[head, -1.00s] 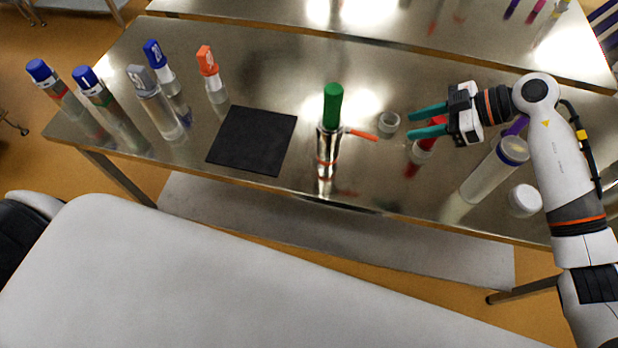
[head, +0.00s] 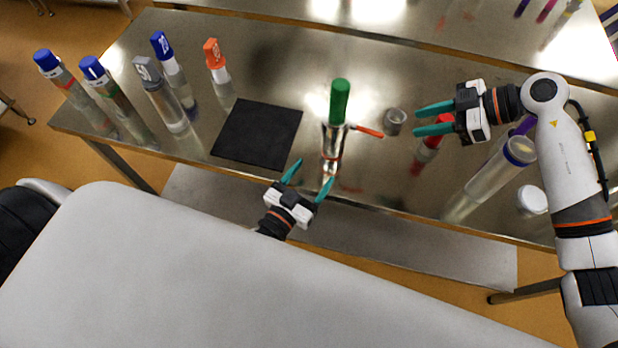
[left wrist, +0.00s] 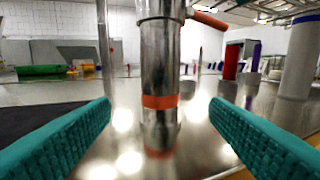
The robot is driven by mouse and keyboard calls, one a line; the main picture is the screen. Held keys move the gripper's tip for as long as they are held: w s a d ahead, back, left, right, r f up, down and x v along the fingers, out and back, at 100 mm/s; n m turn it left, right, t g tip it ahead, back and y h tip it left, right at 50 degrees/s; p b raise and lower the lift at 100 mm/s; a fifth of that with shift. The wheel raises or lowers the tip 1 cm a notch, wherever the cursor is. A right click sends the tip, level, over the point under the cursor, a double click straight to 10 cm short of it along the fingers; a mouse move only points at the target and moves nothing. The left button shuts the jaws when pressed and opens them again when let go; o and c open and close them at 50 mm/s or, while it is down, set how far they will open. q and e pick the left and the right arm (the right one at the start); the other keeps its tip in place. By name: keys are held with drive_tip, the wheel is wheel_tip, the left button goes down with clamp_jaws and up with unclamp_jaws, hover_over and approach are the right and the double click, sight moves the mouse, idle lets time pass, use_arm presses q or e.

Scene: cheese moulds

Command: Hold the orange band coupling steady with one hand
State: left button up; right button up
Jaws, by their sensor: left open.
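The orange band coupling (head: 332,150) is an upright shiny metal cylinder near the table's front edge, with a green handle (head: 340,100) on top and an orange lever (head: 369,130) pointing right. In the left wrist view its orange band (left wrist: 160,102) lies centred between my fingers. My left gripper (head: 312,173) is open and empty in front of the coupling, to its lower left, fingers pointing at it; the metal appears just beyond the fingertips, not gripped. My right gripper (head: 417,121) is open and empty above the table to the right of the coupling.
A black mat (head: 258,134) lies left of the coupling. Several capped bottles stand further left, one orange-capped (head: 214,55). A small grey cup (head: 395,121), a red-topped item (head: 432,140), a clear tube (head: 490,180) and a white lid (head: 532,199) are to the right.

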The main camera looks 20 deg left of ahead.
sight(336, 143)
use_arm(q)
drive_tip(key=w, duration=0.3)
drive_tip(key=w+d, duration=0.1)
drive_tip(key=w, duration=0.3)
drive_tip(key=w+d, duration=0.1)
drive_tip(key=w, duration=0.3)
drive_tip(key=shift+w+d, duration=0.15)
